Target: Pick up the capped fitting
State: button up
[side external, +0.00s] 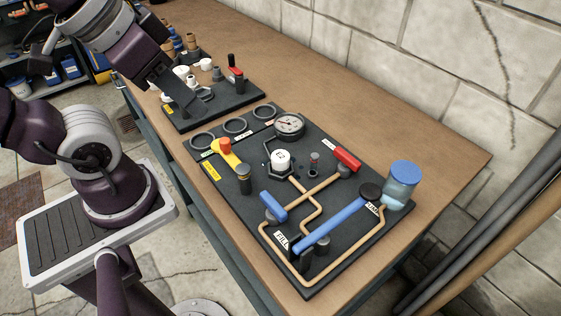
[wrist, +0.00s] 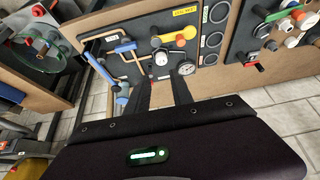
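A fitting with a round white cap (side external: 280,158) stands upright in a dark hexagonal outline on the near black panel (side external: 330,280); I take this as the capped fitting. It also shows as a white disc in the wrist view (wrist: 160,58), beyond my fingertips and beside the gauge. My gripper (wrist: 158,82) has two dark fingers spread apart with nothing seen between them. In the side view my gripper (side external: 190,103) is in front of the far panel, up and left of the white cap and apart from it.
A round gauge (side external: 289,125), a yellow-handled valve (side external: 224,152), a red handle (side external: 347,159), a long blue lever (side external: 330,227) and a blue-topped cylinder (side external: 403,180) crowd around the white cap. The far panel (side external: 240,107) carries several small fittings. The wooden bench (side external: 400,125) is clear toward the wall.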

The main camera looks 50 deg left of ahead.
jog(key=o, duration=0.7)
jog(key=shift+c, duration=0.2)
jog(key=n+g, duration=0.6)
jog(key=n, duration=2.1)
send_over(280, 155)
jog(key=f, duration=1.6)
jog(key=shift+w+a, duration=0.2)
jog(key=f, duration=0.7)
jog(key=shift+s+d, duration=0.2)
jog(key=shift+d, duration=0.05)
